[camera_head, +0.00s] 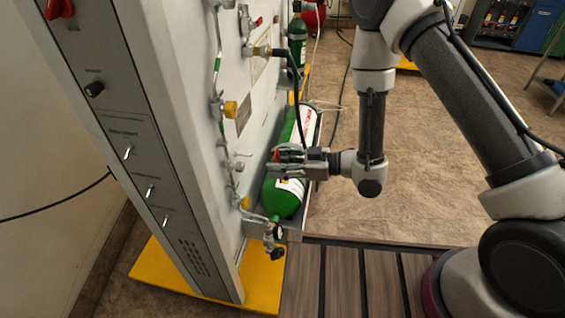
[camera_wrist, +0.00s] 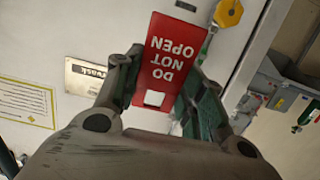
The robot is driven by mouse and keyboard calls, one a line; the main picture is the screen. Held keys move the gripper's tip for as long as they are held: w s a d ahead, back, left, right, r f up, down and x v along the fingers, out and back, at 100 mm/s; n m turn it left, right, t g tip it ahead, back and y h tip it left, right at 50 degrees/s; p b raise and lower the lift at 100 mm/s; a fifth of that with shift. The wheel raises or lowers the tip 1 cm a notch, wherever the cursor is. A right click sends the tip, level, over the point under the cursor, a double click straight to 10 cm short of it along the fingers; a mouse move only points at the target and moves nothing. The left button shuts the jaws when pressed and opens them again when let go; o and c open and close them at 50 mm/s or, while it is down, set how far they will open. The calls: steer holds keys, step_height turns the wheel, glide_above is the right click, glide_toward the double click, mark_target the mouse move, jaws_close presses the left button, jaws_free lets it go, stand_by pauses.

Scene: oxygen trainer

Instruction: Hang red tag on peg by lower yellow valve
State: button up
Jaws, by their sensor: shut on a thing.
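The red tag (camera_wrist: 168,58) reads DO NOT OPEN and appears upside down in the wrist view, with a pale square patch at its near end. My gripper (camera_wrist: 160,80) is shut on it. In the head view my gripper (camera_head: 284,158) is right of the white panel and in front of a green cylinder, with only a sliver of red showing at its fingertips. The lower yellow valve (camera_head: 245,202) is on the panel, below and left of my gripper. A yellow knob (camera_wrist: 229,12) shows beyond the tag's upper right in the wrist view. I cannot make out the peg clearly.
Another yellow valve (camera_head: 230,109) sits higher on the white panel (camera_head: 185,75). The green cylinder (camera_head: 284,197) lies tilted close under my gripper. Open tiled floor (camera_head: 420,190) lies to the right.

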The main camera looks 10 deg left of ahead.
steer(key=shift+w+a+f, duration=0.1)
steer(key=shift+a, duration=1.2)
steer(key=shift+w+a+f, duration=0.1)
steer(key=shift+a+f, duration=0.05)
steer(key=shift+a, duration=1.1)
steer(key=shift+w+a+f, duration=0.1)
steer(key=shift+a, duration=1.2)
steer(key=shift+w+a+f, duration=0.1)
steer(key=shift+a+f, duration=0.35)
steer(key=shift+a, duration=0.25)
steer(key=o, duration=0.9)
